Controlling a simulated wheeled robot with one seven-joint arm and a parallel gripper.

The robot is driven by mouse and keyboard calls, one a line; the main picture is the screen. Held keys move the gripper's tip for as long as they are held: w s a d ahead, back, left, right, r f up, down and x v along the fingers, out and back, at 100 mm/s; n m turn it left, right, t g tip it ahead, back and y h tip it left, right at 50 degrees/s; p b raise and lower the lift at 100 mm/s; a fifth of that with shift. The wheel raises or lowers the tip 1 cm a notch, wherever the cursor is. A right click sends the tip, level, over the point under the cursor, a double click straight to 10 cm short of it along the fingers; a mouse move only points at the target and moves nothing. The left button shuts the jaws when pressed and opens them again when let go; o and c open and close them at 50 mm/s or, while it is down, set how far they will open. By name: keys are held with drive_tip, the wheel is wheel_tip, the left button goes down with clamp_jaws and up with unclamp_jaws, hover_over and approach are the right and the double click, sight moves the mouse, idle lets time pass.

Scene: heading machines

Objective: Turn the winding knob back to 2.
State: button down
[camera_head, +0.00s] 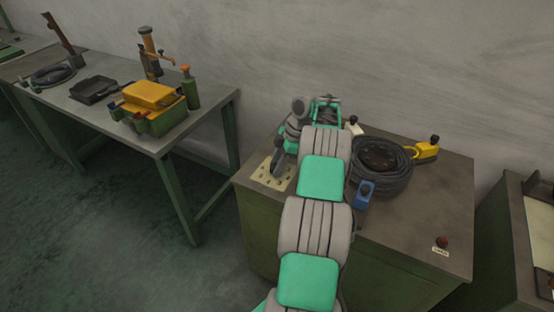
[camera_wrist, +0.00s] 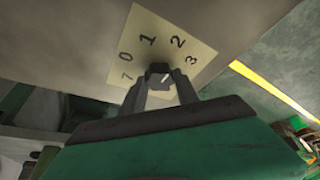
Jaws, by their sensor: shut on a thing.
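The winding knob (camera_wrist: 157,71) is a small dark knob with a white mark. It stands on a cream dial plate (camera_wrist: 205,68) in the wrist view, where the digits 7, 0, 1, 2 and 3 show around it. The white mark slants up and right, towards the side with 2 and 3; I cannot tell which digit it meets. My gripper (camera_wrist: 160,80) is shut on the knob, one finger on each side. In the head view the dial plate (camera_head: 259,178) lies on the cabinet top, partly under my gripper (camera_head: 279,168), and the knob is hidden.
A black cable coil (camera_head: 385,168), a blue device (camera_head: 364,193) and a yellow box (camera_head: 427,151) lie right of my arm on the cabinet (camera_head: 405,230). A red button (camera_head: 442,241) is near its front right corner. A tool bench (camera_head: 130,145) stands left.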

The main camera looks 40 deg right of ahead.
drive_tip(key=shift+n, duration=0.3)
drive_tip(key=c, duration=0.9)
unclamp_jaws()
